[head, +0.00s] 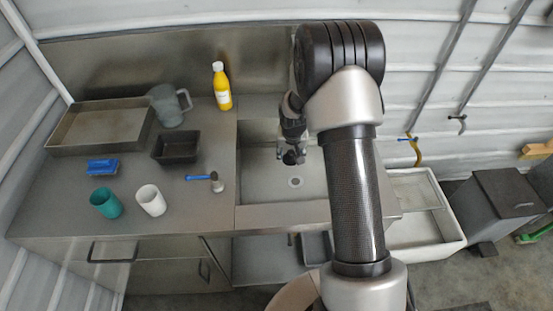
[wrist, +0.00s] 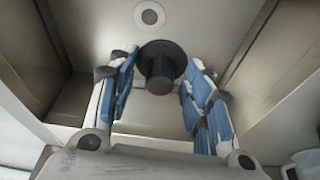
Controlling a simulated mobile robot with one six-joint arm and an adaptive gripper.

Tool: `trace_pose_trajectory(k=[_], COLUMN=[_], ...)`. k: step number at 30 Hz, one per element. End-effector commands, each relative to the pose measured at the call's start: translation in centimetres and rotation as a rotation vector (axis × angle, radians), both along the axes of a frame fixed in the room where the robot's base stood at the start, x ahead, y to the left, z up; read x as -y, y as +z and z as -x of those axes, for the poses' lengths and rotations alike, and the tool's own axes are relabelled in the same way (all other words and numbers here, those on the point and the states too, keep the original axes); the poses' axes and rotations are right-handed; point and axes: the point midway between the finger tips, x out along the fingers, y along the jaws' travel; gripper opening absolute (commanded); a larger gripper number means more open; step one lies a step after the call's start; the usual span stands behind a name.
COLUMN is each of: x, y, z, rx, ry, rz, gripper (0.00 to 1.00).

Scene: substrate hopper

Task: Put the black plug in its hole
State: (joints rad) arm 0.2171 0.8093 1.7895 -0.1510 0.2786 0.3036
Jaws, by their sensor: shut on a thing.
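The black plug (wrist: 160,86) is between the blue-padded fingers of my gripper (wrist: 163,62) in the wrist view. It has a wide round disc and a narrower round knob facing the camera. My gripper is shut on it. In the head view my gripper (head: 293,150) hangs over the sink, with the dark plug (head: 291,158) at its tips. The hole (head: 295,181) is a pale ring with a dark centre in the sink floor. It also shows in the wrist view (wrist: 149,14), beyond the plug and slightly left. The plug appears apart from the hole, above the sink floor.
Sink walls (head: 283,216) surround the gripper. On the counter at left are a blue-handled brush (head: 217,183), a white cup (head: 151,200), a teal cup (head: 106,203), a black tub (head: 176,147) and a yellow bottle (head: 221,88). The sink floor around the hole is clear.

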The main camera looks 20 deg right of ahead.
Motion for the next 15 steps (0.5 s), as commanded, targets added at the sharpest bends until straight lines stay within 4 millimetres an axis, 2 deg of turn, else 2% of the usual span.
trace_pose_trajectory(k=[1,3,6,15], x=[1.2,2.3,3.4,3.9], y=[-1.2,-2.3,-3.2,-4.7], z=[-0.5,-1.1,-1.5,-1.7], rx=[-0.001,-0.001,-0.001,0.000], ry=[-0.027,-0.057,-0.084,-0.097], rz=[0.000,0.000,0.002,0.001], gripper=[0.19,0.19,0.19,0.19])
